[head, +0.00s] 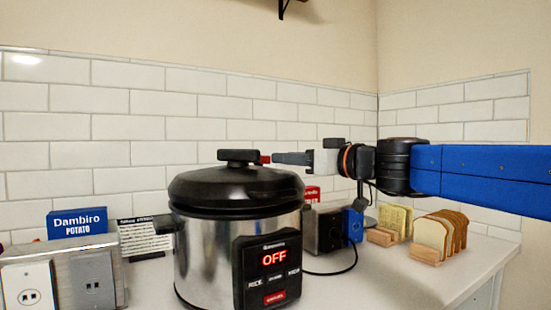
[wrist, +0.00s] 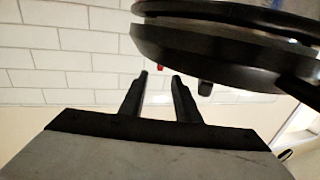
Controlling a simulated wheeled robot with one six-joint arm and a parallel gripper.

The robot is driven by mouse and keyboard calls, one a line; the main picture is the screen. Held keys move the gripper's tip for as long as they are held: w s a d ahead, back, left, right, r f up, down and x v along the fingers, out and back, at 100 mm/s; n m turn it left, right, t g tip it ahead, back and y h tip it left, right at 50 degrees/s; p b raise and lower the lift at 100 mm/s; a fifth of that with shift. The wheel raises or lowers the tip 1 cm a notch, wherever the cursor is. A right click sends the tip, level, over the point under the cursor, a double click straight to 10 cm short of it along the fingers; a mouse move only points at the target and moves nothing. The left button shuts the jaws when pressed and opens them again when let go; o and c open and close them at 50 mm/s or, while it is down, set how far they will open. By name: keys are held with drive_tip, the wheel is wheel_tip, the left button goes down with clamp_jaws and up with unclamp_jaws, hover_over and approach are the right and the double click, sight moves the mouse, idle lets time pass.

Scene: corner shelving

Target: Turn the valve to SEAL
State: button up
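A steel pressure cooker (head: 205,262) with a black lid (head: 225,190) stands on the counter; its front display reads OFF. A dark handle (head: 240,156) rises from the lid. A small red piece (head: 265,159), which looks like the valve, shows beside the handle. My gripper (head: 274,159) reaches in from the right at lid-top height, its fingers level with the red piece. In the wrist view my gripper (wrist: 159,76) has its two fingers apart with nothing between them. The red piece (wrist: 160,67) shows just beyond the gap, apparently untouched. SEAL markings are not legible.
A tiled wall (head: 190,110) is behind.

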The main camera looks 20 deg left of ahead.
drive_tip(key=v, duration=0.9)
drive_tip(key=shift+d, duration=0.1)
